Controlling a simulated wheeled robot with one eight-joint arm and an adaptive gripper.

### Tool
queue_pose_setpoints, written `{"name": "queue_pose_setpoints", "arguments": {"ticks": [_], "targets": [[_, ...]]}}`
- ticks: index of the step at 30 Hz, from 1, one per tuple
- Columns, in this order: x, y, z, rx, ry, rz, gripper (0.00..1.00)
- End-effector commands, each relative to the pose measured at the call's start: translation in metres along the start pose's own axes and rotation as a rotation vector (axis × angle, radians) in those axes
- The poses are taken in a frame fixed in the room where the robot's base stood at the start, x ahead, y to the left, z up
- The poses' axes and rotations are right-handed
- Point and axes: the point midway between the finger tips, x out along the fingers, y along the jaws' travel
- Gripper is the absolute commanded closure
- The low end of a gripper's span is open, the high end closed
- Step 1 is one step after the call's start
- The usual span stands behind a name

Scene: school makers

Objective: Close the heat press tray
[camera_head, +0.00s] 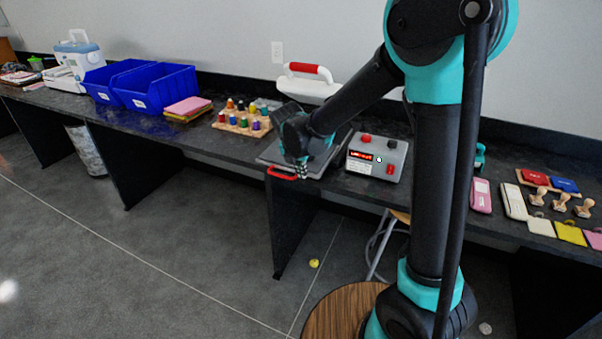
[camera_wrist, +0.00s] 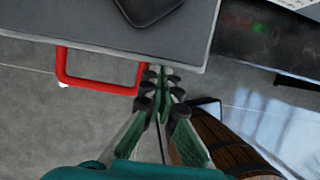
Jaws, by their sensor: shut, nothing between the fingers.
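The heat press has a white top with a red grip (camera_head: 310,70) at the back of the dark counter. Its grey tray (camera_head: 270,152) juts out at the counter's front edge, with a red handle (camera_head: 281,174) on its front. The tray (camera_wrist: 60,18) and red handle (camera_wrist: 98,90) also show in the wrist view. My gripper (camera_head: 302,172) is shut and empty, pointing down at the tray's front edge. In the wrist view my fingertips (camera_wrist: 160,75) are just right of the handle; I cannot tell if they touch it. My arm hides part of the press.
A grey control box (camera_head: 377,157) stands right of the tray. A rack of coloured bottles (camera_head: 243,120) and blue bins (camera_head: 150,85) stand to the left. A round wooden stool (camera_head: 340,308) is below.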

Motion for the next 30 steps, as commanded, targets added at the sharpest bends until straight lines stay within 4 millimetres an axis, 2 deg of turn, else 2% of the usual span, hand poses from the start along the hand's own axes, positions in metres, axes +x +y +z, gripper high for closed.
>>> {"name": "queue_pose_setpoints", "arguments": {"ticks": [5,18,24,30], "targets": [[0.01,0.0,0.025,0.004,-0.001,-0.001,1.0],[0.045,-0.001,0.113,0.004,-0.001,-0.001,1.0],[0.055,-0.001,0.138,0.003,0.0,0.0,1.0],[0.06,0.0,0.149,0.001,-0.001,0.0,1.0]]}}
